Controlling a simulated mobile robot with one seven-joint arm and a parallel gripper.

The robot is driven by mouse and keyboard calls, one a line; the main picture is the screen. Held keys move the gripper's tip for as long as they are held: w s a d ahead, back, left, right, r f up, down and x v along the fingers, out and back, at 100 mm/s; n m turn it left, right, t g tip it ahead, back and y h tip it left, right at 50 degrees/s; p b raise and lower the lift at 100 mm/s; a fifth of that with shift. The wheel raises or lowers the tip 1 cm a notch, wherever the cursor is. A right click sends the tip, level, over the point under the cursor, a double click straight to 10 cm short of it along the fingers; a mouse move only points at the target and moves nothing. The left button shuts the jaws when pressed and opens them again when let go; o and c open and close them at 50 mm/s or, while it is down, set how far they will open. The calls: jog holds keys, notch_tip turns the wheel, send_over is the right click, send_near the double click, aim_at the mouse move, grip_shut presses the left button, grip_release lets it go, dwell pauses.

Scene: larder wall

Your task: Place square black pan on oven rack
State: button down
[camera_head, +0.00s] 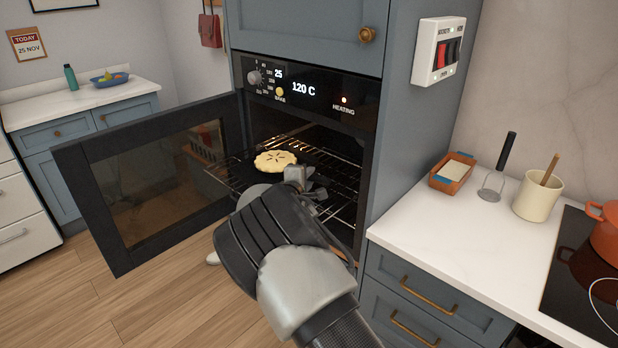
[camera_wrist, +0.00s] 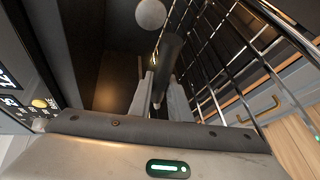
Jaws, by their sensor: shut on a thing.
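The black pan (camera_head: 262,176) is inside the open oven at the level of a wire rack, mostly hidden by my gripper and arm. A pale round pie (camera_head: 275,161) shows there. My gripper (camera_head: 296,176) reaches in through the oven's front. In the wrist view my gripper (camera_wrist: 160,98) has its fingers closed on a dark bar-like part of the pan (camera_wrist: 168,55). The oven rack (camera_head: 338,172) extends around the pan; in the wrist view its wires (camera_wrist: 225,60) run along the right. I cannot tell whether the pan touches the rack.
The oven door (camera_head: 150,180) stands open on the left. The counter (camera_head: 450,210) at right holds an orange dish (camera_head: 453,172), a cream crock (camera_head: 538,194) and a red pot (camera_head: 604,236). The floor before the door is clear.

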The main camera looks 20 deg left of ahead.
jog(key=c, duration=1.6)
grip_release()
jog(key=shift+f, duration=0.1)
jog(key=shift+c, duration=0.2)
jog(key=shift+r, duration=0.2)
jog(key=b+v, duration=0.1)
jog(key=v, duration=1.1)
jog(key=shift+f, duration=0.1)
jog(key=shift+d, duration=0.1)
